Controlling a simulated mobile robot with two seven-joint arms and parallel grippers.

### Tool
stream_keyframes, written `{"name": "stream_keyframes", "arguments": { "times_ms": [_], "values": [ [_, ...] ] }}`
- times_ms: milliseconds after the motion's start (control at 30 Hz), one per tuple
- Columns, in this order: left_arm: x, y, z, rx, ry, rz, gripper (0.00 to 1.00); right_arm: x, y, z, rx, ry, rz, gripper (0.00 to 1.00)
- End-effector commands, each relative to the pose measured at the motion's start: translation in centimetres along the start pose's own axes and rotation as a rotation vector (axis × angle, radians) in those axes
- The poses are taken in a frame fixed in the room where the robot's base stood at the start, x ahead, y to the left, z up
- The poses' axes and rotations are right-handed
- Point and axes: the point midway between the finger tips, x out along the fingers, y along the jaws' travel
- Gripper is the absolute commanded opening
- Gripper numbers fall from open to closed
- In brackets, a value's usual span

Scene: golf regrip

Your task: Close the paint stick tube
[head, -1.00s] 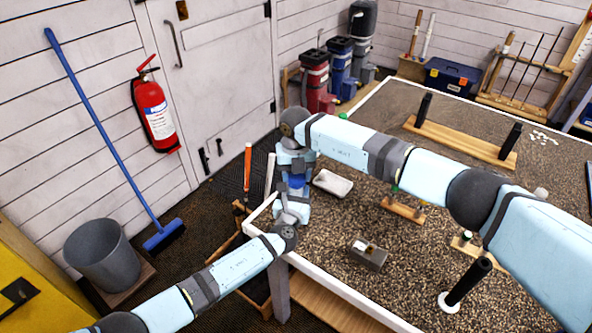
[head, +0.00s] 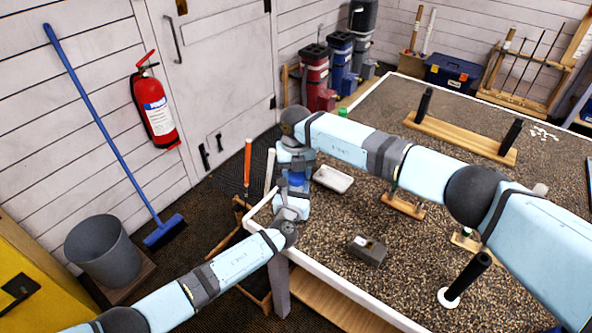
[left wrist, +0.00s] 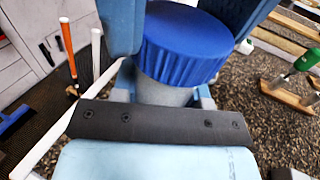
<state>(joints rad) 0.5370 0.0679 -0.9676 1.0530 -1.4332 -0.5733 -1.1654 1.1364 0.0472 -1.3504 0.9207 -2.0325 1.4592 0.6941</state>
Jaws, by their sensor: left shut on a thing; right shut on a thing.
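The paint stick tube has a ribbed blue cap (left wrist: 185,45) and a pale grey body (left wrist: 165,92). In the left wrist view the cap sits over the end of the body; I cannot tell how tightly it is seated. My right gripper (head: 297,168) comes from above and is shut on the cap, with its fingers on both sides of it. My left gripper (head: 293,193) is below it, shut on the body. The two grippers are close together above the table's left corner. In the head view they hide most of the tube; only a little blue shows between them.
The pebbly table (head: 330,230) has a white rim. A white tray (head: 333,179), a grey box (head: 368,250) and a black grip on a white disc (head: 467,280) stand on it. A grey bin (head: 102,250) and a blue broom (head: 165,233) are left on the floor.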

Motion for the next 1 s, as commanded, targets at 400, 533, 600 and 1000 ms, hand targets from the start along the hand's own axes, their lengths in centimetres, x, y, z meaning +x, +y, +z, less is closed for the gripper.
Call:
{"name": "stream_keyframes", "arguments": {
  "times_ms": [400, 533, 600, 1000],
  "values": [
    [-0.01, 0.01, -0.03, 0.0, 0.0, 0.0, 0.0, 0.34, -0.15, -0.03, 0.203, 0.0, 0.0, 0.28],
    [-0.01, 0.02, -0.04, 0.0, 0.001, 0.0, 0.0, 0.36, -0.35, -0.11, 0.492, 0.0, 0.0, 0.28],
    [-0.01, 0.02, -0.04, 0.0, 0.001, 0.0, 0.0, 0.38, -0.44, -0.18, 0.651, 0.0, 0.0, 0.28],
    [-0.01, 0.04, -0.05, 0.0, 0.001, 0.001, 0.0, 0.42, -0.64, -0.72, 1.559, 0.0, 0.002, 0.28]
  ]
}}
